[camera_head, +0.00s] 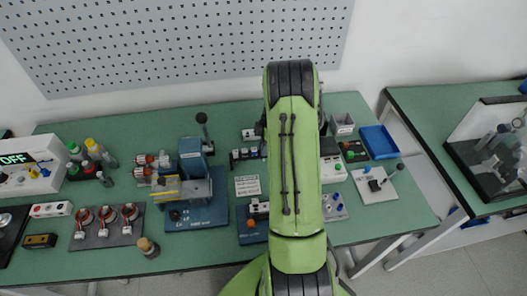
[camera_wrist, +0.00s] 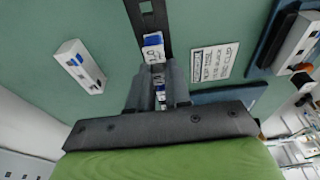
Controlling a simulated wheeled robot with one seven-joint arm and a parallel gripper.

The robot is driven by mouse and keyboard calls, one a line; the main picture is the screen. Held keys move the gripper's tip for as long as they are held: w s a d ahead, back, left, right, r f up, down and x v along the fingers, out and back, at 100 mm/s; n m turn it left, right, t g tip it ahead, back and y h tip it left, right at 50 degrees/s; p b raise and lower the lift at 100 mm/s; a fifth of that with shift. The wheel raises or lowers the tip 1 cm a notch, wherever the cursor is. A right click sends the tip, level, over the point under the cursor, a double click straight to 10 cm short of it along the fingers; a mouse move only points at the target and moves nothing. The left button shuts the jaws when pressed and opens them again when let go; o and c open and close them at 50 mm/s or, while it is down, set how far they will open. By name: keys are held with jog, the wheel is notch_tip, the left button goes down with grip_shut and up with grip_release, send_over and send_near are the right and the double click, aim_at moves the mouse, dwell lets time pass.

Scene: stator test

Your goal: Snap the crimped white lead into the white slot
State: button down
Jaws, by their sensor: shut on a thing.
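In the wrist view, my gripper (camera_wrist: 160,72) is shut on a small white piece (camera_wrist: 158,84) that shows between its fingers. I take it to be the crimped white lead, though the fingers hide most of it. A white tag with a blue patch (camera_wrist: 153,47) is just beyond the fingertips, at the end of a dark strip (camera_wrist: 147,12). I cannot tell whether the held piece touches it. The white slot cannot be made out. In the head view, my green arm hides the gripper and the work spot; a dark block with white parts (camera_head: 243,155) shows left of the arm.
A white block with blue marks (camera_wrist: 80,67) lies left of the fingers. A printed placard (camera_wrist: 214,62) lies to the right, also seen in the head view (camera_head: 247,185). A blue press-like fixture (camera_head: 194,185) stands left of my arm, a blue tray (camera_head: 379,141) to the right.

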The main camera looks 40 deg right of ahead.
jog(key=shift+r, duration=0.1)
jog(key=shift+r+p, duration=1.9)
jog(key=shift+r, duration=1)
jog(key=shift+f, duration=0.1)
